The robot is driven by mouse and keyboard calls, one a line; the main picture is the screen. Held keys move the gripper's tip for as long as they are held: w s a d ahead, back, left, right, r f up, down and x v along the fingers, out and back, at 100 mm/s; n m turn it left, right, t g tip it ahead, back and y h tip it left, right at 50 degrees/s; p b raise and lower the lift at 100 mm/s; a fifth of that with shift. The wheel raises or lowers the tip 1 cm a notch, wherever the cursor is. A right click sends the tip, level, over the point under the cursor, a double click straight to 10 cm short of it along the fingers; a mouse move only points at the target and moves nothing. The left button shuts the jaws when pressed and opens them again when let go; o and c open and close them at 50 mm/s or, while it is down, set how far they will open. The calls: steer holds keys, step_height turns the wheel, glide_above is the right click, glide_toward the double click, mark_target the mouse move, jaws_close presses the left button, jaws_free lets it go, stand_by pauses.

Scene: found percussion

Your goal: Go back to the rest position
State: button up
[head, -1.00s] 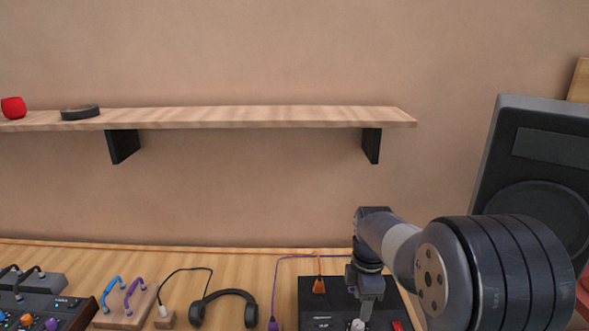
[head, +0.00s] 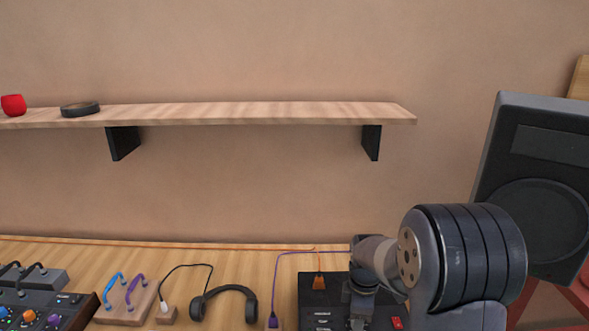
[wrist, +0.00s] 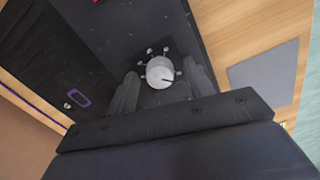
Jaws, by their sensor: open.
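My gripper (wrist: 160,92) is open in the wrist view, with its two dark fingers apart. A white round knob (wrist: 160,72) on a dark box (wrist: 115,30) shows between and beyond the fingertips. The fingers do not visibly close on it; I cannot tell how far above it they are. In the head view my gripper (head: 360,322) points down over the dark box (head: 312,293) at the bottom edge, where its tips are cut off and the knob is hidden.
A black speaker (head: 540,170) stands at the right. Headphones (head: 224,295), a wooden cable holder (head: 125,306) and a mixer (head: 45,310) lie to the left. A shelf (head: 250,114) holds a red cup (head: 13,105) and a dark disc (head: 80,109). The wall below the shelf is clear.

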steer(key=m, duration=0.5)
steer(key=shift+m+p, duration=0.3)
steer(key=m+p, duration=0.1)
steer(key=m, duration=0.4)
steer(key=m+p, duration=0.1)
steer(key=m, duration=0.4)
steer(key=shift+m, duration=0.4)
steer(key=m+p, duration=0.2)
steer(key=m, duration=0.3)
